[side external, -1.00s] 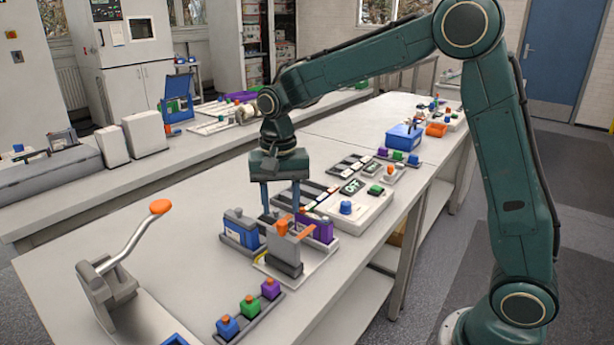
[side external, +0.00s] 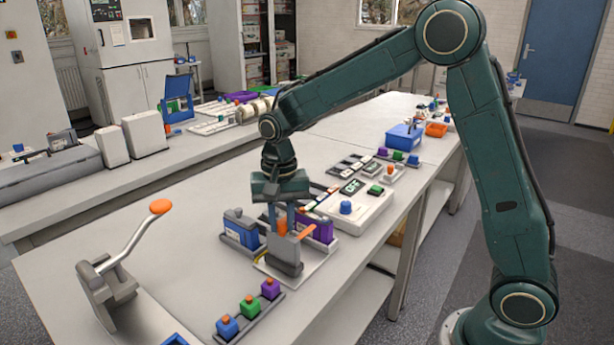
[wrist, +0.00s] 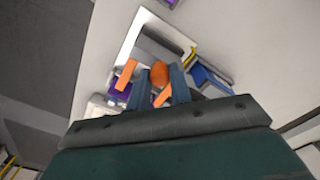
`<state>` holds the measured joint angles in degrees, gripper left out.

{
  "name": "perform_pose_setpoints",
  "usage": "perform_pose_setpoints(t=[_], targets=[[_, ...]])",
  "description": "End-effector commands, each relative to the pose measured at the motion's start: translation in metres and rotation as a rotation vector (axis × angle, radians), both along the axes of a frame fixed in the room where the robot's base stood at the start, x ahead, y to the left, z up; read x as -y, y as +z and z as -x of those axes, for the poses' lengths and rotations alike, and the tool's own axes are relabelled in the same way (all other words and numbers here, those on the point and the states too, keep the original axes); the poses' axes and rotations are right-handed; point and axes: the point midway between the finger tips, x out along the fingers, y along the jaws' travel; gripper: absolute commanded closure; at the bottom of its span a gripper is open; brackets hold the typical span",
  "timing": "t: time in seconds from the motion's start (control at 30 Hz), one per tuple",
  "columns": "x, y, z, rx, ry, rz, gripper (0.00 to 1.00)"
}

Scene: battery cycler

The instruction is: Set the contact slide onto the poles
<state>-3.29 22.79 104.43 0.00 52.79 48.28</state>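The contact slide (side external: 284,248), a grey block with an orange knob, stands on a pale fixture plate (side external: 295,275) near the front of the bench. My gripper (side external: 282,224) points down over it, with its two blue fingers closed against the sides of the orange knob. In the wrist view the knob (wrist: 160,74) sits between the fingertips, and orange bars (wrist: 126,75) show beside it. A blue battery (side external: 240,229) stands to its left and a purple battery (side external: 318,228) behind it to the right. The poles cannot be made out clearly; the gripper and slide cover part of the fixture.
A lever with an orange handle (side external: 160,206) rises at the left front. A rack (side external: 250,315) with blue, green and purple cells lies in front. A control panel (side external: 355,205) with buttons stands behind right. The bench between lever and fixture is clear.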

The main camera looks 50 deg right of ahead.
Motion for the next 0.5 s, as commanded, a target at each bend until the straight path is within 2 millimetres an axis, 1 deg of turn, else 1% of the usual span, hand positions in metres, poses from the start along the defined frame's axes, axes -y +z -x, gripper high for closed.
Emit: perform_pose_setpoints(t=[0.17, 0.27, 0.5], targets=[[0.001, 0.000, 0.000, 0.000, 0.000, 0.000, 1.00], [0.006, 0.000, 0.000, 0.000, -0.002, 0.000, 1.00], [0.038, 0.001, 0.000, 0.001, -0.005, 0.001, 1.00]])
